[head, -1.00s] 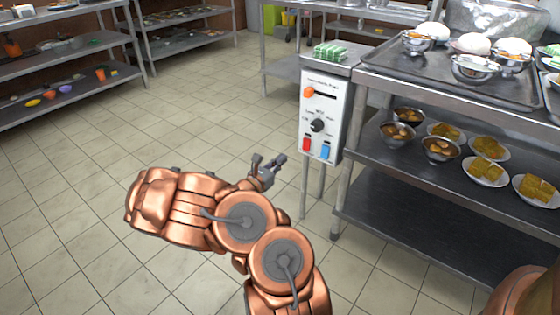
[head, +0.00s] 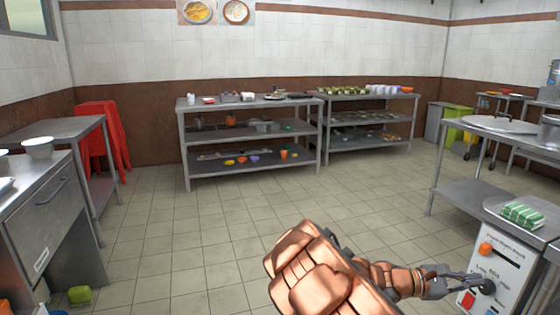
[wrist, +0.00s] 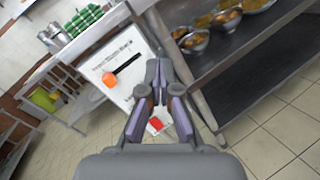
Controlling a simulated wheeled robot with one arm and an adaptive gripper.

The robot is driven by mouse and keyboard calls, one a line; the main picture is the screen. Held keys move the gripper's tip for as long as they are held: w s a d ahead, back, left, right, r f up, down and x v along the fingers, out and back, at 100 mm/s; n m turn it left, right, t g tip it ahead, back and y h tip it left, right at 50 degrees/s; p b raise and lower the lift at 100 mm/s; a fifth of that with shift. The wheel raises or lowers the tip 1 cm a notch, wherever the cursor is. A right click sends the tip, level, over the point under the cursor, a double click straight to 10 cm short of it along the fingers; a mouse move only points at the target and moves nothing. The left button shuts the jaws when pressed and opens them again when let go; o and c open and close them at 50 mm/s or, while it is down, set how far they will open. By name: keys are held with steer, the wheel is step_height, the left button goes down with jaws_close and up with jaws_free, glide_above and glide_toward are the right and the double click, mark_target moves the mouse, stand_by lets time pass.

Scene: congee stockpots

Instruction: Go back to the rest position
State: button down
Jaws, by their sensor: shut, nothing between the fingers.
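My gripper (head: 484,284) is at the lower right of the head view, in front of the white control box (head: 508,262) with its orange, red and black controls. In the wrist view my gripper (wrist: 160,92) has its two fingers together, with nothing between them. The control box (wrist: 122,75) is beyond the fingers there, and a red button shows between the finger links. I cannot tell whether the fingertips touch the box. My copper-coloured arm reaches right from the bottom middle of the head view.
Green packets (head: 522,214) lie on top of the box. A steel table (head: 478,195) stands at the right. Shelving racks (head: 250,165) line the back wall, and a steel counter (head: 60,205) is at the left. The tiled floor (head: 230,225) between is clear. Shelves with bowls (wrist: 193,42) are close by in the wrist view.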

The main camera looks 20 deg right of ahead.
steer(key=s+a+r+m+y+p, duration=0.7)
steer(key=s+a+r+m+p, duration=0.15)
steer(key=a+r+p, duration=0.45)
steer(key=s+a+r+t+y+p, duration=0.1)
steer(key=a+r+y+p, duration=0.2)
steer(key=a, duration=0.6)
steer(key=s+a+r+t+y+p, duration=0.2)
steer(key=a+r+p, duration=0.4)
steer(key=a, duration=0.4)
steer(key=s+a+r+t+y+p, duration=0.2)
steer(key=a+r+y+p, duration=0.2)
steer(key=a, duration=0.6)
steer(key=shift+r+y+p, duration=0.4)
steer(key=shift+r+p, duration=0.05)
steer(key=shift+p, duration=0.3)
steer(key=shift+d, duration=0.15)
